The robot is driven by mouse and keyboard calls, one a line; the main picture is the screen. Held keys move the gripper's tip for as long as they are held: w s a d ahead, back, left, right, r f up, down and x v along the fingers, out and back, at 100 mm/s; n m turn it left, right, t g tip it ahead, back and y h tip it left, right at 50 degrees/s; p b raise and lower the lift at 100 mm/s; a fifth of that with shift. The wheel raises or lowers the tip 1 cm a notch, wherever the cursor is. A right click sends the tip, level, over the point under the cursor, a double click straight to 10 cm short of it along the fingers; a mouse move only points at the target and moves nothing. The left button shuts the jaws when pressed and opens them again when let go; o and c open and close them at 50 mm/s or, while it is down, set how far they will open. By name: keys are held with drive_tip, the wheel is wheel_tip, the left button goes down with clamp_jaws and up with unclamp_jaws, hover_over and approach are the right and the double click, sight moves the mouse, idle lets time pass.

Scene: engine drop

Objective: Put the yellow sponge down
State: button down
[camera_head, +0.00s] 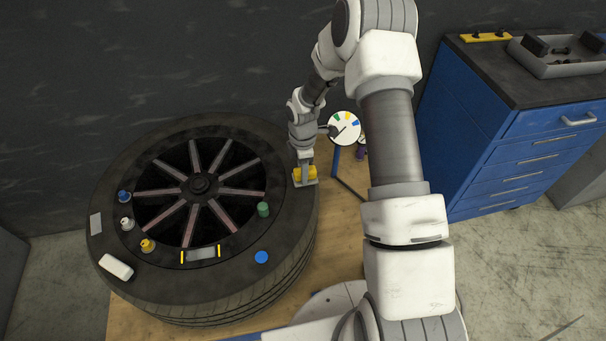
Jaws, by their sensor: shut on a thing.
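The yellow sponge (305,173) is at the right edge of the big black wheel (240,296), low at the tip of my arm. My gripper (305,180) points down and is shut on the sponge. The fingers partly cover the sponge. A thin grey plate-like edge shows just under it; I cannot tell whether the sponge touches the tyre or is a little above it.
On the tyre's upper face lie a white block (116,267), a grey piece with yellow ends (201,254), a blue disc (261,257), a green piece (263,209) and several small knobs. A round dial (345,128) stands beside my arm. A blue cabinet (520,150) is right.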

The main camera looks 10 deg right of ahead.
drive_tip(key=shift+f, duration=0.95)
drive_tip(key=shift+f, duration=0.1)
drive_tip(key=shift+f, duration=0.15)
drive_tip(key=shift+c, duration=2.2)
unclamp_jaws()
